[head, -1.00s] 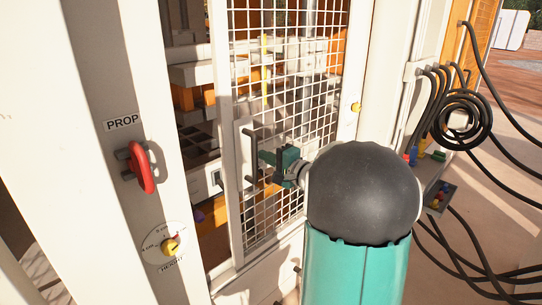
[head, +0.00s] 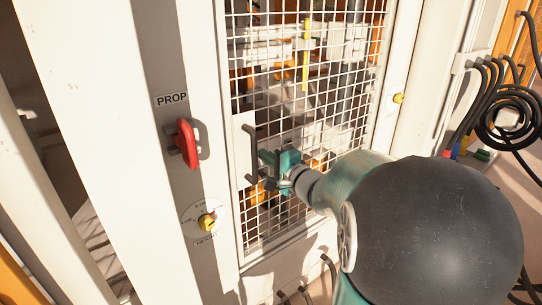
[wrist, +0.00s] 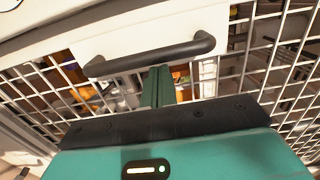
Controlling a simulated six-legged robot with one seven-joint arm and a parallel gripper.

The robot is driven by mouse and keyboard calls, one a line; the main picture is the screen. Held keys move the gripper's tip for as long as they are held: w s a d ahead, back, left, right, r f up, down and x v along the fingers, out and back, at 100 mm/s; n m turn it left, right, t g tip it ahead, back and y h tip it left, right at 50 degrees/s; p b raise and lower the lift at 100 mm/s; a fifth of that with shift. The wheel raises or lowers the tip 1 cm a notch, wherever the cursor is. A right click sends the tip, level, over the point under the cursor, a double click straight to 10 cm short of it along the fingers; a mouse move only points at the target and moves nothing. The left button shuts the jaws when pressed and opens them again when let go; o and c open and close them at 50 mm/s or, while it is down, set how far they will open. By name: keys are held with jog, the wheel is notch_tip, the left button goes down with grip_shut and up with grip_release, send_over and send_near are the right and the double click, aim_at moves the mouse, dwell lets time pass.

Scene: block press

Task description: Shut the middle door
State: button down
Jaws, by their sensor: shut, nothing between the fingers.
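The middle door is a white-framed wire mesh door (head: 237,210) in the centre of the head view. Its left edge now lies along the white post, and I see no open gap there. A dark bar handle (head: 250,156) sits on a white plate near that edge; the handle (wrist: 150,55) also spans the top of the wrist view. My gripper (head: 265,158) is shut and empty, just right of the handle and close to the door. In the wrist view its green fingers (wrist: 157,86) point at the door beside the handle. Whether they touch it I cannot tell.
A red PROP handle (head: 187,143) and a yellow HEIGHT knob (head: 207,221) sit on the post left of the door. A yellow knob (head: 398,98) is on the right post. Black hoses (head: 510,125) hang at the right. Machine parts show behind the mesh.

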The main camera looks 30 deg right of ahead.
jog(key=shift+a, duration=0.35)
jog(key=shift+f, duration=0.1)
jog(key=s+d, duration=0.6)
jog(key=s, duration=0.4)
jog(key=shift+s, duration=0.15)
